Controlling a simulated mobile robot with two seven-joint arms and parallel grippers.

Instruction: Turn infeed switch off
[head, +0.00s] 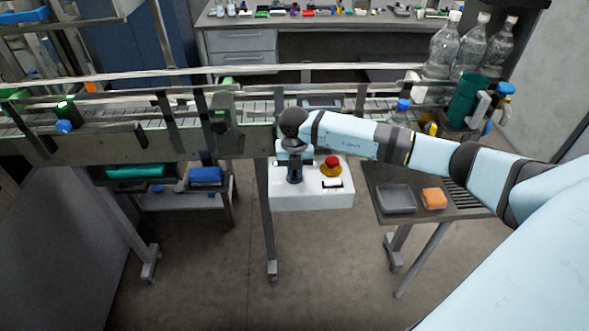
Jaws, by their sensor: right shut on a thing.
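A white control box (313,199) is fixed below the conveyor's front edge, in the middle of the head view. It has a red mushroom button on a yellow base (331,169) and a dark switch with a pale plate (332,184) on its top. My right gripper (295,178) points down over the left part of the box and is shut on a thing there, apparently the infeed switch. The gripper hides this switch, so its position cannot be seen. My left gripper is not in view.
The conveyor (180,120) with rails and posts runs across behind the box. A side table (415,210) at the right holds a grey tray (396,198) and an orange block (434,198). Large clear bottles (442,50) stand at the back right. The floor in front is clear.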

